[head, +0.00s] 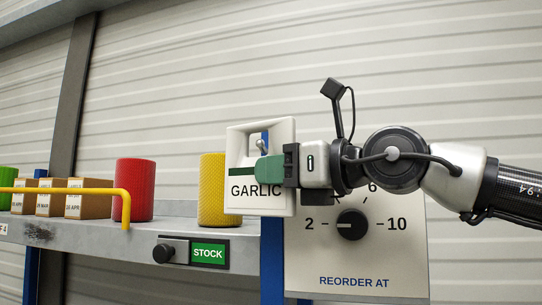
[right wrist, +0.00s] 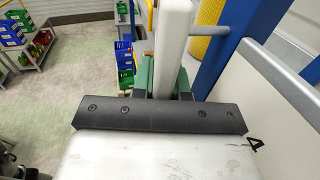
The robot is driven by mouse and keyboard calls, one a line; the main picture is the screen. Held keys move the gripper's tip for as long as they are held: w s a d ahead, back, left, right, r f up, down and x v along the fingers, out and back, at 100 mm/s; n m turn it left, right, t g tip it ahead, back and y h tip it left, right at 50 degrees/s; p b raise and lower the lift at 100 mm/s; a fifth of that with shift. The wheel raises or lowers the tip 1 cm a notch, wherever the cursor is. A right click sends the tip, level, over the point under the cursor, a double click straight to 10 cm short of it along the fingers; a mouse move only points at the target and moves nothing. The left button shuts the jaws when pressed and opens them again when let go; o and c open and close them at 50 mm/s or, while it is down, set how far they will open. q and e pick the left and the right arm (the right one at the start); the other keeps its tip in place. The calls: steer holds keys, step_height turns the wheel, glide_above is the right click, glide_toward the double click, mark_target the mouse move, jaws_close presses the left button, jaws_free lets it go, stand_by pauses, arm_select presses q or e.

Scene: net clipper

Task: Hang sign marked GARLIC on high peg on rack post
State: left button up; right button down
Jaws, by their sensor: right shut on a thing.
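The white sign marked GARLIC (head: 261,191) is upright in front of the blue rack post (head: 271,260). My right gripper (head: 272,169) comes from the right and is shut on the sign's right part, its green fingers covering some of the face. A metal peg (head: 262,146) and some blue post show through the opening near the sign's top; I cannot tell whether the peg passes through it. In the right wrist view the sign (right wrist: 174,45) stands edge-on between the green fingers, with the blue post (right wrist: 228,45) to its right. My left gripper is not in view.
A white dial panel (head: 355,265) marked REORDER AT is close below my right gripper. The grey shelf (head: 110,237) at left holds a red cylinder (head: 135,190), a yellow cylinder (head: 212,190) and boxes behind a yellow rail (head: 75,190). A STOCK label (head: 208,253) is on its front.

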steer(key=w, duration=0.1)
steer(key=w+f, duration=0.1)
steer(key=w+d, duration=0.1)
steer(key=shift+w+f+p, duration=0.3)
steer(key=shift+f+p, duration=0.05)
stand_by(0.3)
stand_by(0.7)
steer(key=c, duration=1.1)
jaws_free()
steer(key=shift+o, duration=0.2)
steer(key=shift+d, duration=0.1)
steer(key=b+v, duration=0.5)
steer(key=v, duration=0.5)
steer(key=shift+s+d+b, duration=0.25)
steer(key=shift+d+b, duration=0.05)
steer(key=shift+b, duration=0.1)
